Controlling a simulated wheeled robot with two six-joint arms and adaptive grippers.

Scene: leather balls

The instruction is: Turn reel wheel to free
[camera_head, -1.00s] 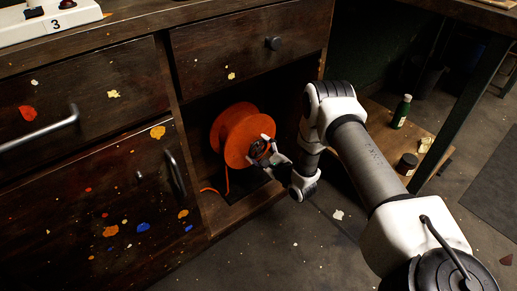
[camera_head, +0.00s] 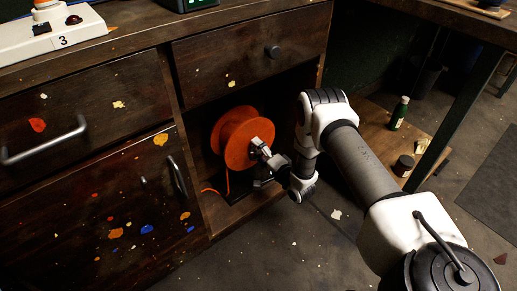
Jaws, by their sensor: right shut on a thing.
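The orange reel wheel (camera_head: 237,143) stands upright in the open compartment of the dark wooden cabinet, with an orange cord (camera_head: 210,190) hanging at its lower left. My right gripper (camera_head: 262,152) is at the right side of the reel's front face, near its hub. It is shut on the reel wheel's hub part, though the fingers and wrist hide most of that part. My left gripper is not in view.
A drawer with a round knob (camera_head: 272,51) is above the compartment. Paint-spotted drawers with a metal handle (camera_head: 45,142) are at left. A low wooden shelf at right holds a green bottle (camera_head: 398,113) and a dark jar (camera_head: 403,165).

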